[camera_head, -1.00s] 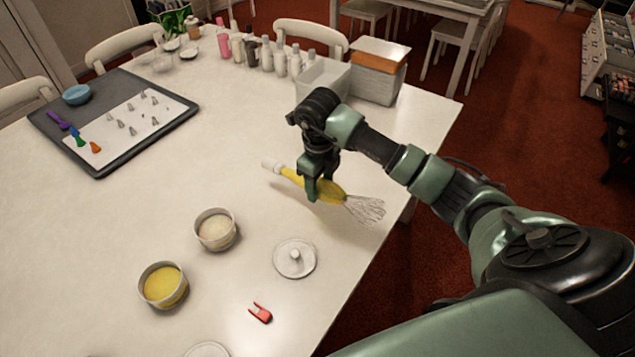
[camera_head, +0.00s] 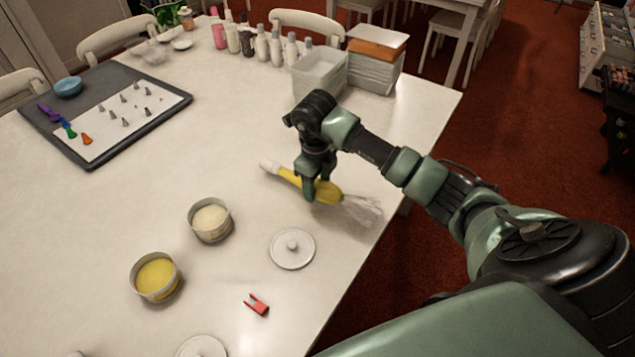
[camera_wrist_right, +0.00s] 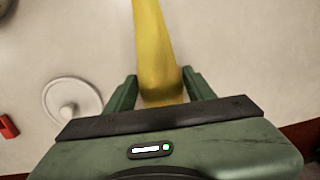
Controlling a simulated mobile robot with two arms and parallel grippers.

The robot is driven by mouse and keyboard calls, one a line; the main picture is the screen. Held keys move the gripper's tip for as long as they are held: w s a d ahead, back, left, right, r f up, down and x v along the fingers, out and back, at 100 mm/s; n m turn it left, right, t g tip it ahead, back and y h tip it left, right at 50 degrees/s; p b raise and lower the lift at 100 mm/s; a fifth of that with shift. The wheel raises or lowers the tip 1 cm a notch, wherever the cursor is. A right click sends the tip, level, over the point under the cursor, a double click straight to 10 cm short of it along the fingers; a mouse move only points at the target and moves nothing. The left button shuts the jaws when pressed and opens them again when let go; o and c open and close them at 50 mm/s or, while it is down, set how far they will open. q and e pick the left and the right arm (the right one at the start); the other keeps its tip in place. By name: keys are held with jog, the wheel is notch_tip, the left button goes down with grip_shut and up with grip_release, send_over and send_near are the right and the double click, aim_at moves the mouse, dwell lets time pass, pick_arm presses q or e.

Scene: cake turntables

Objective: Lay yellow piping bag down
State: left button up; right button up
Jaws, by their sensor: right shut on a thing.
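The yellow piping bag (camera_head: 327,191) has a white tip at its left end and a crumpled clear end at its right. It lies about level at the white table's right part, on or just above the top; I cannot tell which. My right gripper (camera_head: 311,192) is shut on the bag's middle from above. In the right wrist view the yellow bag (camera_wrist_right: 153,45) runs between the two green fingers (camera_wrist_right: 155,92). My left gripper is not in view.
The white table (camera_head: 95,215) holds a white lid (camera_head: 292,249), a red clip (camera_head: 256,305), a bowl of yellow (camera_head: 157,277) and a bowl of cream (camera_head: 211,220). A clear bin (camera_head: 320,75) and bottles stand behind. A dark tray (camera_head: 75,85) lies at left. Free table surrounds the bag.

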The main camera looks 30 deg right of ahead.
jog(key=shift+f+b, duration=0.7)
jog(key=shift+f, duration=0.3)
jog(key=o, duration=0.9)
